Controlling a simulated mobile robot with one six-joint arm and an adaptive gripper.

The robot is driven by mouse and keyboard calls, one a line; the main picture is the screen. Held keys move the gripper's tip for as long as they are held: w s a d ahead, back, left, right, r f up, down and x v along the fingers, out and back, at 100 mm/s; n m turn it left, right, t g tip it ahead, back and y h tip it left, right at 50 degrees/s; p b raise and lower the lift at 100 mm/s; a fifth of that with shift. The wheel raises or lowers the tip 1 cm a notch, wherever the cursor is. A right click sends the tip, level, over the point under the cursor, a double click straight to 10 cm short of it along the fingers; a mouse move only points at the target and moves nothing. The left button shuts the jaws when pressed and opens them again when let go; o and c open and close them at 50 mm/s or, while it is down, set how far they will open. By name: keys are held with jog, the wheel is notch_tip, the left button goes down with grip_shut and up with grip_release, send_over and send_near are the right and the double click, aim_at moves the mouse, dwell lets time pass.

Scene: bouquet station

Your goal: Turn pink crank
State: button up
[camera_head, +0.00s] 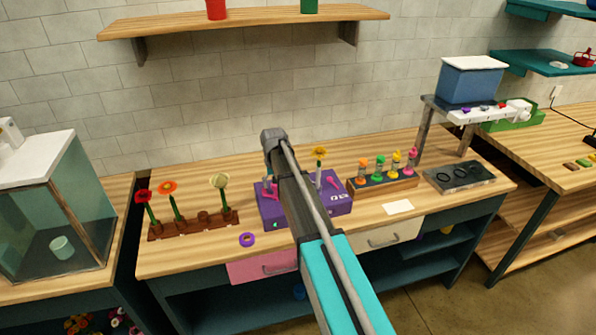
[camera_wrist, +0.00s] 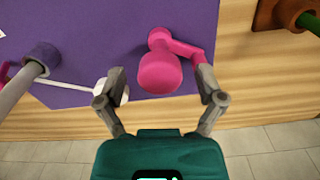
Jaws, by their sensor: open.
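The pink crank (camera_wrist: 157,72) sits on the purple box (camera_wrist: 95,45) in the wrist view, with a round hub, a short arm to the right and a thick rounded knob. My gripper (camera_wrist: 160,75) is open, one finger on each side of the knob. The right finger is very close to the crank arm; I cannot tell whether they touch. In the head view the purple box (camera_head: 334,207) stands mid-table, with a pink crank (camera_head: 268,190) at its left and another pink part (camera_head: 331,183) at its right.
On the box, a purple holder (camera_wrist: 42,57) carries a grey stem, and a white-ended rod (camera_wrist: 120,91) lies by my left finger. A brown flower rack (camera_head: 195,224) stands left, a vial rack (camera_head: 384,182) right. A purple ring (camera_head: 247,240) lies in front.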

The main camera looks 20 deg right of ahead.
notch_tip(320, 180, up, 14)
jog(key=n+p, duration=0.4)
jog(key=p, duration=0.9)
jog(key=shift+p, duration=0.35)
jog(key=shift+f, duration=0.25)
notch_tip(320, 180, down, 14)
jog(key=b, duration=1.4)
jog(key=shift+r, duration=0.2)
jog(key=c, duration=1.2)
jog(key=shift+o, duration=0.2)
